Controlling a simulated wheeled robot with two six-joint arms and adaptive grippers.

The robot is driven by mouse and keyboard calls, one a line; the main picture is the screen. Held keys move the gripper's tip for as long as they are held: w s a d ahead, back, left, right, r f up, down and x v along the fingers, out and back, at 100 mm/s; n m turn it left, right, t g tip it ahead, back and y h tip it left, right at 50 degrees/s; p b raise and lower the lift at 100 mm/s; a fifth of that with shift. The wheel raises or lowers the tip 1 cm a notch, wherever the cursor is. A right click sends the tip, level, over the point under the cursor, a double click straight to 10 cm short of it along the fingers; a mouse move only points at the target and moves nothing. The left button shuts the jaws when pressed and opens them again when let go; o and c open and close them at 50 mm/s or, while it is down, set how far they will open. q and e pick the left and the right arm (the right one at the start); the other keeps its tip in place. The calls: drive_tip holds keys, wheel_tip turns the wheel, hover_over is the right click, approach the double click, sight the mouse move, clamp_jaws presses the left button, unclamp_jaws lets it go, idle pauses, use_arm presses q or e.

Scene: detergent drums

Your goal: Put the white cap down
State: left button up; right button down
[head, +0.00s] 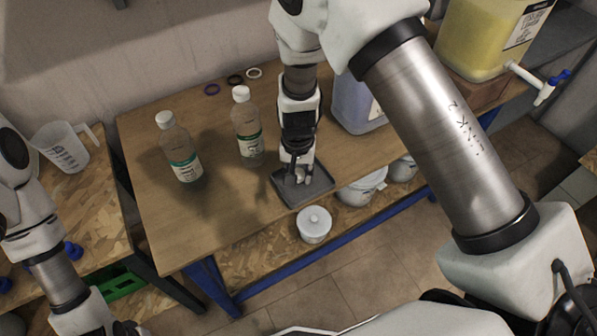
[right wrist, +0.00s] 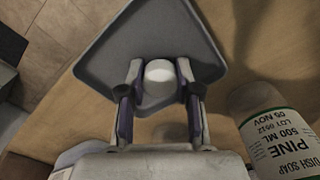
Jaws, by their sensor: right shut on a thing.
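My right gripper (head: 297,175) points down over the grey tray (head: 318,188) near the front edge of the wooden table. In the right wrist view its two fingers are shut on the round white cap (right wrist: 159,80), one finger on each side. The dark tray (right wrist: 112,45) lies beneath the cap in that view. I cannot tell whether the cap touches the tray floor. In the head view the cap is mostly hidden by the fingers. My left arm comes in at the lower left, and its fingertips are out of the picture.
Two clear bottles with white tops, one left (head: 180,150) and one nearer (head: 247,128), stand left of my right gripper. Purple (head: 212,89), black (head: 234,79) and white (head: 254,72) rings lie behind. A bluish drum (head: 352,105) stands right. A white tub (head: 314,224) sits below.

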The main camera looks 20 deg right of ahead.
drive_tip(key=shift+s+f, duration=0.3)
drive_tip(key=c, duration=0.8)
unclamp_jaws()
drive_tip(key=shift+f, duration=0.15)
drive_tip(key=shift+w, duration=0.15)
drive_tip(key=shift+r, duration=0.2)
wheel_tip(320, 180, up, 13)
drive_tip(key=shift+b, duration=0.3)
